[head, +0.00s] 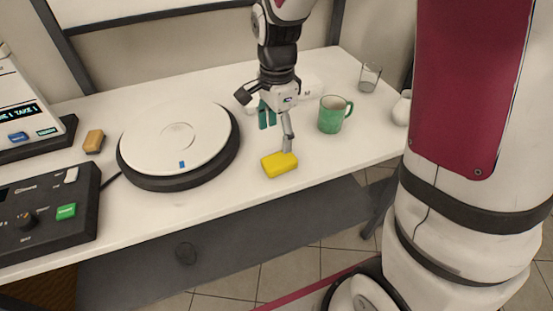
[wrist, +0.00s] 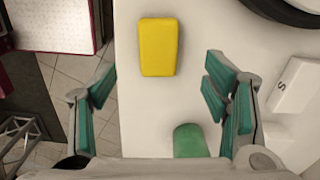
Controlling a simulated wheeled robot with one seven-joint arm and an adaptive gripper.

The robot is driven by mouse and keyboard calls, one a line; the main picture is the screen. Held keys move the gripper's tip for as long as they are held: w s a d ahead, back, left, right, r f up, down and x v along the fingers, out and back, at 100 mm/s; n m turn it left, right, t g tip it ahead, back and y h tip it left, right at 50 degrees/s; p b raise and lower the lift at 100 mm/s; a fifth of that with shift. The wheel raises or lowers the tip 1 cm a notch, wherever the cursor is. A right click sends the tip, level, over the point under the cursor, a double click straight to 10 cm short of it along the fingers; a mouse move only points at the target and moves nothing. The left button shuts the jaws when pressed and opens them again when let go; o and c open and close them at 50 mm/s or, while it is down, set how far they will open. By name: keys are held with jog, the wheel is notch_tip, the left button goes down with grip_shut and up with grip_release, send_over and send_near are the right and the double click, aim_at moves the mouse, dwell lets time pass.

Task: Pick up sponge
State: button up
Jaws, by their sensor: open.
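The sponge is a yellow block (head: 279,164) lying on the white table near its front edge. In the wrist view the yellow sponge (wrist: 158,47) lies flat, ahead of and between the lines of my fingers. My gripper (head: 277,125) points down close to the sponge in the head view. In the wrist view my gripper (wrist: 160,95) has its green-padded fingers wide apart with nothing between them. Whether a finger touches the sponge cannot be told from the head view.
A green mug (head: 333,114) stands right of my gripper; it also shows in the wrist view (wrist: 190,140). A round white turntable (head: 177,137) is to the left. A glass (head: 369,78) stands at the back right. A tan block (head: 94,141) and a control box (head: 48,212) are far left.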

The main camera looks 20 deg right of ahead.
aim_at(279, 159)
notch_tip(279, 159, down, 3)
jog(key=shift+f, duration=0.2)
jog(key=shift+s+d+f+b, duration=0.1)
jog(key=shift+f+b, duration=0.15)
jog(key=shift+f, duration=0.65)
jog(key=shift+w+d+f+b, duration=0.1)
jog(key=shift+f+b, duration=0.1)
jog(key=shift+f, duration=0.7)
jog(key=shift+s+d+f+b, duration=0.1)
jog(key=shift+f+b, duration=0.15)
jog(key=shift+f, duration=0.65)
jog(key=c, duration=0.9)
